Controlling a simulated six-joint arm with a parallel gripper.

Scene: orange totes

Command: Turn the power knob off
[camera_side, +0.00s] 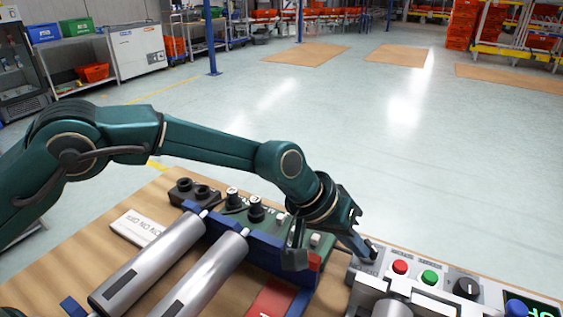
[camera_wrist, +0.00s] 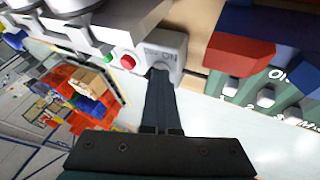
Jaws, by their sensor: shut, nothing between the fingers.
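The power knob (camera_side: 373,250) is small and dark, at the left end of a grey control panel (camera_side: 384,262). My gripper (camera_side: 366,251) is shut with nothing between its fingers, its tips right at the knob. I cannot tell whether they touch it. In the wrist view the closed fingers (camera_wrist: 159,73) reach the light panel (camera_wrist: 176,45) just below an "ON" label (camera_wrist: 169,56). There the fingertips hide most or all of the knob, so its setting cannot be read.
A red button (camera_side: 400,267), a green button (camera_side: 430,277) and a black dial (camera_side: 467,288) sit right of the knob. A green switch block (camera_side: 262,226) with a blue edge and a red end piece (camera_side: 314,262) stands close left. Two grey cylinders (camera_side: 150,262) lie in front.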

